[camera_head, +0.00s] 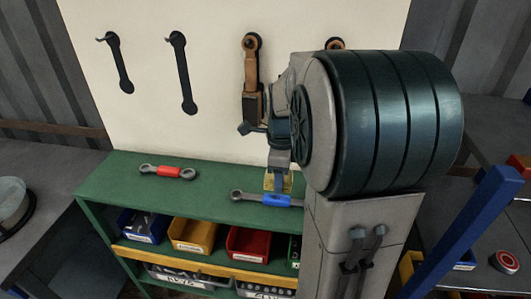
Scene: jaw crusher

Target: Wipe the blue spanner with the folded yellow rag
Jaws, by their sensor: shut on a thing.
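The blue spanner (268,199) lies flat on the green bench top, with grey ends and a blue middle. Its left ring end shows; its right end is hidden behind my arm. My gripper (279,179) points down just above the spanner's blue middle. It is shut on the folded yellow rag (270,183), of which only a small part shows. In the picture the rag's lower edge meets the top edge of the blue middle. I cannot tell whether they touch.
A red spanner (168,172) lies to the left on the green bench (140,198). Blue, yellow (194,236) and red bins (248,244) sit on the shelf below. Bench top between the spanners is clear.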

